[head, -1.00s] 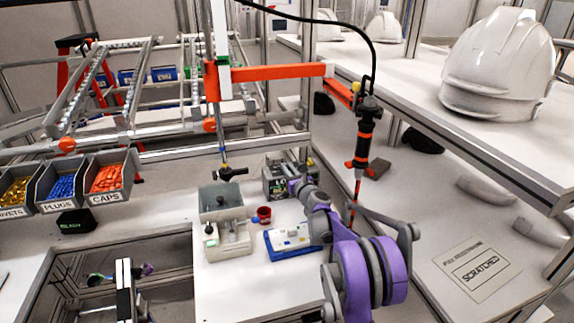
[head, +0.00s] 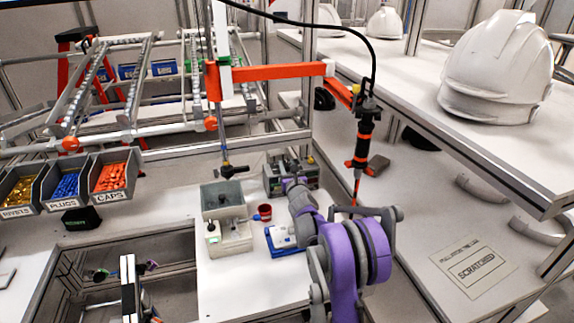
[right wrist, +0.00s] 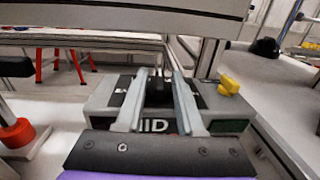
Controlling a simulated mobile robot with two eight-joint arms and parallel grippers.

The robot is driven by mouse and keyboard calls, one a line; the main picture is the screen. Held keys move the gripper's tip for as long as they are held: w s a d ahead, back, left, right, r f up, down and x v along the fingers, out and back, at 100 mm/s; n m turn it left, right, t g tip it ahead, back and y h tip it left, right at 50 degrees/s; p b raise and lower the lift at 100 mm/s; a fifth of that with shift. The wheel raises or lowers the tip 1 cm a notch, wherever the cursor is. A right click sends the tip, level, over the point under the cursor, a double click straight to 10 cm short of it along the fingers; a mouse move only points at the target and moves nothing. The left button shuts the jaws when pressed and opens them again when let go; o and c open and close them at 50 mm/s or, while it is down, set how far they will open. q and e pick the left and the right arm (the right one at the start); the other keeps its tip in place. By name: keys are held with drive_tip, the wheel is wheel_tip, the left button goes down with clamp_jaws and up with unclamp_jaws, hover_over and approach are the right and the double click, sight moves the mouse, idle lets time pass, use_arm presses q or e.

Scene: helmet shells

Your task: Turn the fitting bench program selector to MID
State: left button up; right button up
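The fitting bench control box (head: 305,178) is a grey box at the back of the white bench, partly hidden behind my right wrist. In the right wrist view the box (right wrist: 100,97) fills the middle, with a black face and large letters of which "ID" shows between the fingers. A dark selector knob (right wrist: 158,92) stands between my right gripper's fingers (right wrist: 158,76). The fingers are apart, on both sides of the knob; whether they press on it cannot be told. My right gripper (head: 290,182) reaches the box in the head view.
A yellow knob (right wrist: 229,85) sits on the box's right side. A grey fixture (head: 225,220), a red cup (head: 264,212) and a blue-and-white device (head: 283,238) are close by on the bench.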

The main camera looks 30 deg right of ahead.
drive_tip(key=shift+r, duration=0.1)
use_arm(q)
drive_tip(key=shift+s+f, duration=0.1)
drive_tip(key=shift+f, duration=0.05)
use_arm(e)
drive_tip(key=v, duration=1)
drive_tip(key=shift+s+a, duration=0.1)
drive_tip(key=shift+s, duration=0.3)
